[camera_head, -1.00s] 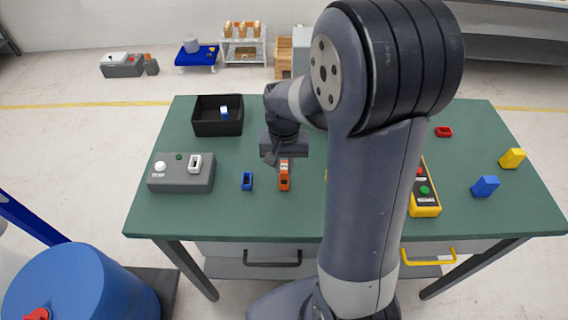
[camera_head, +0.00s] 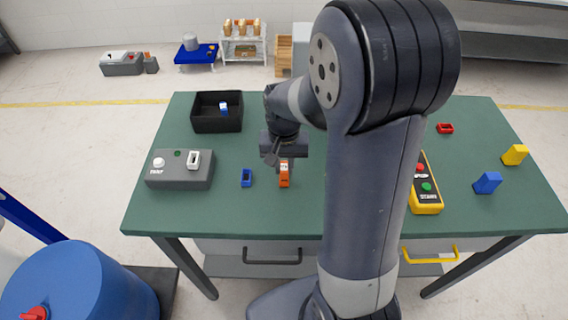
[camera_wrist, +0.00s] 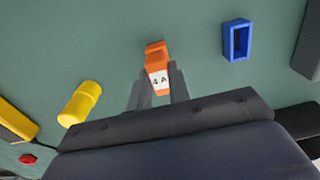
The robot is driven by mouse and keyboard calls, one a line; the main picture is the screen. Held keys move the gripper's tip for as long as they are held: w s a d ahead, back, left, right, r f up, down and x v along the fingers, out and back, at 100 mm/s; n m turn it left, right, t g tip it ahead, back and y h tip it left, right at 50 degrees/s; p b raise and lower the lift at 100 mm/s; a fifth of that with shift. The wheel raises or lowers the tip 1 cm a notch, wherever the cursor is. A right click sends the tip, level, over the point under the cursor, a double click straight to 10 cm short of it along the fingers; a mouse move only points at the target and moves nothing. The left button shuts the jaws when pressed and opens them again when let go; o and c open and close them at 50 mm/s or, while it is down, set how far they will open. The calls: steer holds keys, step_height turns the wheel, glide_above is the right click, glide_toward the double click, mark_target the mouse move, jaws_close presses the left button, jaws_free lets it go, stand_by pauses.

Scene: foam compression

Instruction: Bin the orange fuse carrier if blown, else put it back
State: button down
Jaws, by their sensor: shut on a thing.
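The orange fuse carrier (camera_head: 284,180) is in my gripper, above or at the green table; I cannot tell whether it touches the top. In the wrist view the carrier (camera_wrist: 156,60) has a white label reading "4 A" and sits between my gripper's fingers (camera_wrist: 159,88). My gripper (camera_head: 284,160) is shut on it. A grey tester box (camera_head: 180,180) with a white slot, a green button and a white knob stands at the table's left. A black bin (camera_head: 217,124) at the back left holds a blue and white piece (camera_head: 224,109). No blown mark is readable.
An empty blue socket (camera_head: 246,178) lies just left of the carrier. A yellow cylinder (camera_wrist: 80,103) shows in the wrist view. On the right are a yellow button box (camera_head: 426,205), a blue block (camera_head: 487,183), a yellow block (camera_head: 514,155) and a red socket (camera_head: 445,128).

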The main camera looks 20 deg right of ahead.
mark_target(284, 167)
steer(key=shift+f, duration=0.4)
steer(key=c, duration=1.3)
jaws_free()
steer(key=shift+o, duration=0.2)
steer(key=shift+r, duration=0.2)
steer(key=shift+r+p, duration=2.25)
steer(key=shift+r, duration=0.65)
step_height(284, 167, up, 11)
steer(key=b, duration=0.1)
steer(key=shift+f, duration=0.15)
